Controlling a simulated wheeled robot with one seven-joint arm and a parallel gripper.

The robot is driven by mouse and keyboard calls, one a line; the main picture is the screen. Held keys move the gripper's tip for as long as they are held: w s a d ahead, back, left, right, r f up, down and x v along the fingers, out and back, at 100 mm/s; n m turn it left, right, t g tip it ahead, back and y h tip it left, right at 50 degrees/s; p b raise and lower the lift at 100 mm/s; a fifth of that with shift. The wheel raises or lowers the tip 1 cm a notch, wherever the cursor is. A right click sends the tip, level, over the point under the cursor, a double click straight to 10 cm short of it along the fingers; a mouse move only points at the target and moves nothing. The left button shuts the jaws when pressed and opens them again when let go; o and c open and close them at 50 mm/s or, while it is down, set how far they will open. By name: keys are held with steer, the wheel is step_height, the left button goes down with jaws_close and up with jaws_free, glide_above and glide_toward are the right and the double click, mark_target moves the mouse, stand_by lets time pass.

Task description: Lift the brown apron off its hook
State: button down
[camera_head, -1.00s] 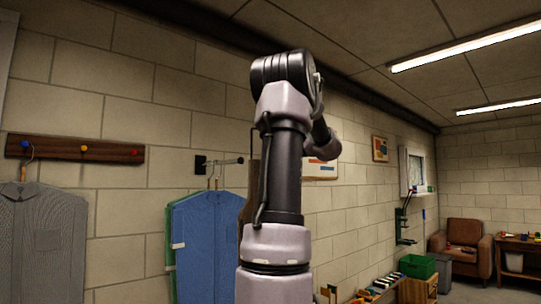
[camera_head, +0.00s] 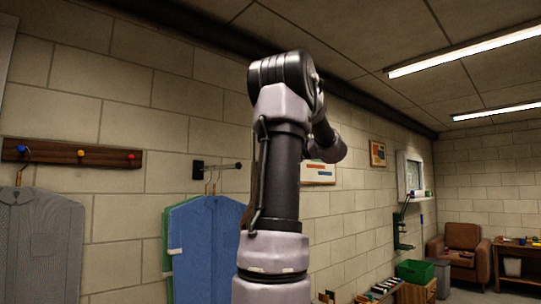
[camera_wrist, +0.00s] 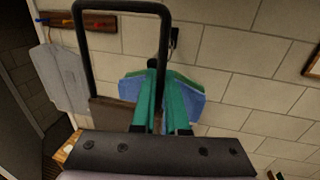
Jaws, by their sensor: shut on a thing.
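The brown apron (camera_wrist: 112,114) hangs low behind my fingers in the wrist view, with a black neck loop (camera_wrist: 80,45) rising above it. My gripper (camera_wrist: 155,80), with teal fingers, is shut on the right side of this loop. The lower apron is hidden behind the gripper body. In the head view my arm covers the gripper and most of the apron; only a brown sliver (camera_head: 246,214) shows. The black wall hook (camera_head: 222,166) sticks out left of my arm and also shows in the wrist view (camera_wrist: 173,39). I cannot tell whether the loop touches it.
Blue garments (camera_head: 205,245) on hangers hang beside my arm. A grey shirt (camera_head: 38,240) hangs under a wooden peg rail (camera_head: 60,152) at the left. A green bin (camera_head: 414,271), an armchair (camera_head: 461,250) and low clutter stand at the right. The wall is close behind the garments.

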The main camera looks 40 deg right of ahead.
steer(key=s, duration=0.6)
steer(key=shift+s, duration=0.15)
stand_by(0.4)
stand_by(0.6)
